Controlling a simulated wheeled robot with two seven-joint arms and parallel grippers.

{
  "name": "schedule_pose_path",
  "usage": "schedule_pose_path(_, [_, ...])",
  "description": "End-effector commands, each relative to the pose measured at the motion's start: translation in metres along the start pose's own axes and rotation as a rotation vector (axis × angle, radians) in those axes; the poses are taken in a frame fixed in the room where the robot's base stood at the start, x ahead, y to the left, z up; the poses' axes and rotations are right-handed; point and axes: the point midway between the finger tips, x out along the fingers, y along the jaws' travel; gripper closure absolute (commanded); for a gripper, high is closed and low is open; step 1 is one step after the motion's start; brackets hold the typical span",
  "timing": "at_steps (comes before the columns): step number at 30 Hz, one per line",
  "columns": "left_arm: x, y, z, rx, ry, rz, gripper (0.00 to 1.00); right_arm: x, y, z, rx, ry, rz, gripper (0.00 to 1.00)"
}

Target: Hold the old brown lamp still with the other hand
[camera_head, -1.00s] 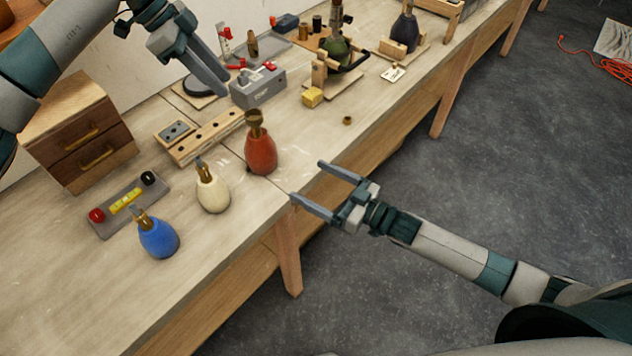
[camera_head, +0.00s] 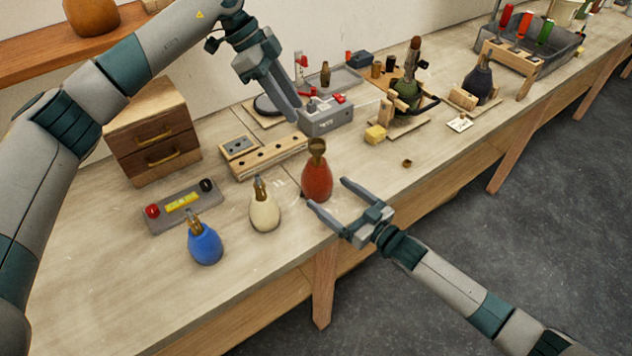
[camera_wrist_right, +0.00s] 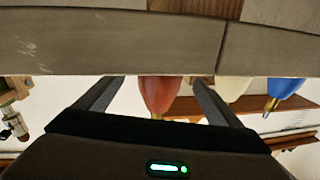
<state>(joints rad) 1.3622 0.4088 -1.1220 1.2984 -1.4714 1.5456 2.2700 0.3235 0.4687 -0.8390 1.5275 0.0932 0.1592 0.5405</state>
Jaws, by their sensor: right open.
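The reddish-brown lamp (camera_head: 317,181), a rounded body with a brown socket on top, stands upright near the bench's front edge. It is the closest match to the old brown lamp. My right gripper (camera_head: 328,192) is open at the bench's front edge, its fingers pointing at this lamp. In the right wrist view, which is upside down, the lamp (camera_wrist_right: 159,95) shows between the two fingers; I see no clear contact. My left gripper (camera_head: 284,98) is raised over the back of the bench, near the grey box (camera_head: 325,117). Its fingers overlap, so their opening is unclear.
A cream lamp (camera_head: 264,212) and a blue lamp (camera_head: 205,245) stand left of the reddish-brown lamp. Behind it are a wooden block with holes (camera_head: 268,157) and a drawer cabinet (camera_head: 152,135). A green lamp (camera_head: 405,96) sits in a stand farther right.

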Motion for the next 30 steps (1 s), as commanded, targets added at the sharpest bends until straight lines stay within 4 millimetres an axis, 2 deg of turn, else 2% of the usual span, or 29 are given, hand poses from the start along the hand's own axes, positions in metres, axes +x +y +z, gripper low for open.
schedule_pose_path(6, [0.0,0.0,0.0,0.0,0.0,0.0,0.69,0.037,0.0,-0.001,-0.001,0.002,0.0,0.12])
schedule_pose_path(12, [0.0,0.0,0.0,0.0,0.0,0.0,0.69,0.059,0.0,-0.001,0.0,0.001,0.0,0.12])
schedule_pose_path(18, [0.0,0.0,0.0,0.0,0.0,0.0,0.69,0.068,0.0,-0.001,0.0,0.001,0.0,0.12])
schedule_pose_path(26, [0.0,0.0,0.0,0.0,0.0,0.0,0.69,0.068,0.0,0.0,0.0,0.0,0.0,0.12])
schedule_pose_path(27, [0.0,0.0,0.0,0.0,0.0,0.0,0.69,0.068,0.0,0.0,0.0,0.0,0.0,0.14])
schedule_pose_path(30, [0.0,0.0,0.0,0.0,0.0,0.0,0.69,0.068,0.0,0.0,0.0,0.0,0.0,0.38])
